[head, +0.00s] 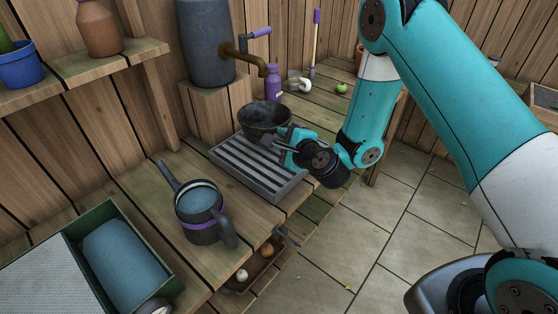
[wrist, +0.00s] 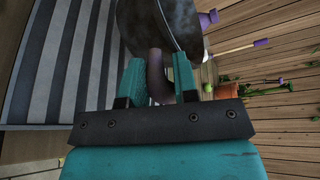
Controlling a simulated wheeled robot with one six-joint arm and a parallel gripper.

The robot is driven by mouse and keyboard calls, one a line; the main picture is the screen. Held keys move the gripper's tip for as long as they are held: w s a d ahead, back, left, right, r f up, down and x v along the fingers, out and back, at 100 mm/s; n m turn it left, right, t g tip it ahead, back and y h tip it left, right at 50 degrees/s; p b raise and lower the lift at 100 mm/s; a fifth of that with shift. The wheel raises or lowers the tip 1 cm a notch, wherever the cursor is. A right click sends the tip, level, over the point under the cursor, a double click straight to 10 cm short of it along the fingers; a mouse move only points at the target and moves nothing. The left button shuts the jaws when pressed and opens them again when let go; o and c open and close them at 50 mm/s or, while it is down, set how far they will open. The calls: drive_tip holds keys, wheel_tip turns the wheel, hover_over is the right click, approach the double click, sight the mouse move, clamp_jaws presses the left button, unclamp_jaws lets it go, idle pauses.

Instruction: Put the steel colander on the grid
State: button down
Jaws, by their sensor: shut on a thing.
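The steel colander (head: 262,124) looks like a dark grey, mottled bowl at the far end of the grid (head: 240,166), a slatted grey tray on the wooden bench. My gripper (head: 289,140) is at the bowl's near right side. In the wrist view, my gripper (wrist: 158,80) is shut on the colander's loop handle (wrist: 156,75), and the bowl (wrist: 165,22) is just beyond the fingertips. The grid's slats (wrist: 62,60) are on the left there. The bowl's underside is hidden, so I cannot tell whether it touches the grid.
A grey barrel (head: 207,45) with a brass tap (head: 243,57) stands behind the colander, with a purple bottle (head: 273,82) close by. A watering can (head: 202,218) stands on the near bench, beside a green box (head: 131,219). Tiled floor lies right.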

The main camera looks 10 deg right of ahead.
wheel_tip(320, 180, down, 5)
drive_tip(key=b, duration=0.4)
drive_tip(key=shift+f, duration=0.15)
drive_tip(key=c, duration=0.9)
unclamp_jaws()
drive_tip(key=shift+s, duration=0.1)
drive_tip(key=shift+o, duration=0.2)
